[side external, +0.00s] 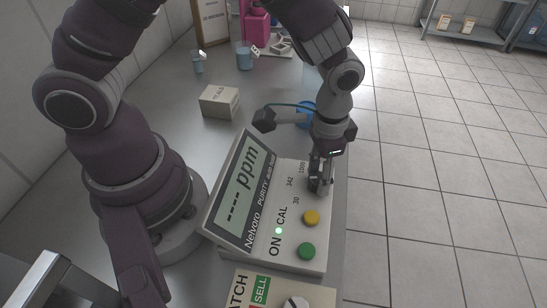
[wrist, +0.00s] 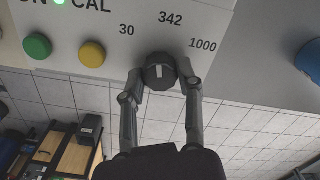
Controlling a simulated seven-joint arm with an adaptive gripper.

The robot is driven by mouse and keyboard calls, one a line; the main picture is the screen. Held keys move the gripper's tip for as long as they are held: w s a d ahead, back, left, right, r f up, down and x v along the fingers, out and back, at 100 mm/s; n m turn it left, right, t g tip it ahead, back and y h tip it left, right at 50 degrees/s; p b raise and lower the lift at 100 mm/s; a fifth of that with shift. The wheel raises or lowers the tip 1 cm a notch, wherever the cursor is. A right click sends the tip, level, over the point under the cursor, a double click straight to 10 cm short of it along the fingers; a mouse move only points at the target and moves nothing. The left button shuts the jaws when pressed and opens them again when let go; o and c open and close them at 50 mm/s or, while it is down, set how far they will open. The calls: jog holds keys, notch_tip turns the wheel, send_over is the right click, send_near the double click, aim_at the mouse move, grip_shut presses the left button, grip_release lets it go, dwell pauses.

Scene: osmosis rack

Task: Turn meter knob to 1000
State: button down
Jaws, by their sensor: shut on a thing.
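The meter (side external: 285,253) is a beige box with a tilted screen reading "---- ppm" (side external: 240,185). Its dark round knob (wrist: 159,70) has a short white mark and sits below the printed labels 30, 342 and 1000 in the wrist view. The mark stands roughly upright there, on the side of 342 (wrist: 170,19) rather than clearly toward 1000 (wrist: 203,44). My gripper (wrist: 161,78) is shut on the knob, one finger on each side. In the side view my gripper (side external: 320,186) hides most of the knob.
A yellow button (side external: 311,217), a green button (side external: 307,251) and a lit green lamp (side external: 278,230) are on the meter's panel. Another labelled device (side external: 262,290) stands in front. A small box (side external: 219,101) and blue cups (side external: 244,58) are farther back on the table.

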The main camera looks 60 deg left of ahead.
aim_at(318, 177)
jog(key=m, duration=1.1)
jog(key=shift+m, duration=0.3)
dwell(0.5)
jog(key=c, duration=0.7)
grip_release()
jog(key=shift+c, duration=0.2)
notch_tip(318, 177, up, 12)
